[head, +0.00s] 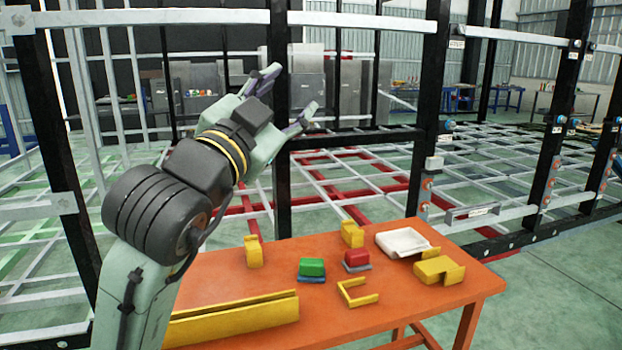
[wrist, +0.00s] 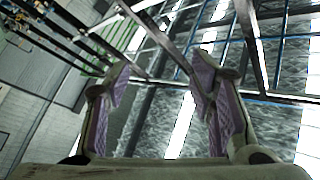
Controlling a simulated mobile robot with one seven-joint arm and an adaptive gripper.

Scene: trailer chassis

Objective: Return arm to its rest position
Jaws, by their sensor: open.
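My gripper (head: 288,98) is raised in the head view, above and behind the orange table (head: 232,268), and points up and to the right. Its two fingers are spread apart with nothing between them. In the wrist view, my gripper (wrist: 160,85) shows two fingers with purple inner pads, wide apart and empty. Beyond them are roof panels and beams. In the head view, the fingers appear in front of a dark upright post of the frame; I cannot tell how far they are from it.
The orange table holds a green block (head: 311,267), a red block (head: 356,258), a white tray (head: 402,241), a yellow block (head: 439,269) and a long yellow channel (head: 235,318). A chassis frame of dark posts (head: 432,100) and pale rails (head: 170,17) stands behind.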

